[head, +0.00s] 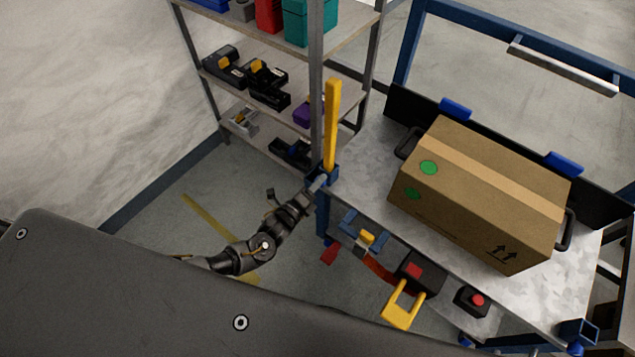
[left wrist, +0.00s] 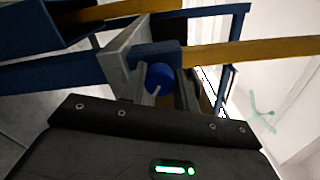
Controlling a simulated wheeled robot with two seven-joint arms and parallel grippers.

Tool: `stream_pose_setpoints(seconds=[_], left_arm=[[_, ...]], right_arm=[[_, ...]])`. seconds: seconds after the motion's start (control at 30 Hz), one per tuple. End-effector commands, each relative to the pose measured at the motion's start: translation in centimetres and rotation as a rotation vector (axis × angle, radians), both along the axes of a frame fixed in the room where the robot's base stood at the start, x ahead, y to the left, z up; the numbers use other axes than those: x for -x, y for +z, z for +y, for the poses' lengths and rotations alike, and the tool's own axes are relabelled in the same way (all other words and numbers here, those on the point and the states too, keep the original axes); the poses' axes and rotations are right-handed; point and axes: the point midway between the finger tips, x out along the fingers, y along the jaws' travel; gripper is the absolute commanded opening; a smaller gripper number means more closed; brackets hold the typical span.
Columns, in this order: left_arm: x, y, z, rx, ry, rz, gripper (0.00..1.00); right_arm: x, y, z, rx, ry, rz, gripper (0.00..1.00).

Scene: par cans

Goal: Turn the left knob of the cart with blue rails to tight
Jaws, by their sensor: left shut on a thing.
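The cart with blue rails has a grey top (head: 365,170) and stands on the right in the head view. My left gripper (head: 312,188) is at the cart's near left corner, by the foot of a yellow bar (head: 332,125). The left knob (left wrist: 160,78) shows in the left wrist view as a round blue knob with a pale line on its face. My left gripper is shut on this knob. In the head view the gripper mostly hides the knob. My right gripper is not in view.
A cardboard box (head: 485,195) with green dots lies on the cart top. A yellow-handled latch (head: 403,305) and a red button (head: 477,300) are along the cart's near edge. A shelf (head: 290,115) with tools stands behind the arm. The floor left of the cart is clear.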

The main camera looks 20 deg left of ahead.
Motion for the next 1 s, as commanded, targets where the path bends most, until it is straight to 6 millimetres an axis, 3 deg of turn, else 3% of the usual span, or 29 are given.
stream_pose_setpoints(seconds=[0.6,1.0], left_arm=[[0.1,0.0,0.0,-0.513,-0.002,-0.202,0.07],[0.1,0.0,-0.1,-0.688,-0.002,-0.271,0.07]], right_arm=[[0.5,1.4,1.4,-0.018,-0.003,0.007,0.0],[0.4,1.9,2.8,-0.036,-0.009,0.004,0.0]])
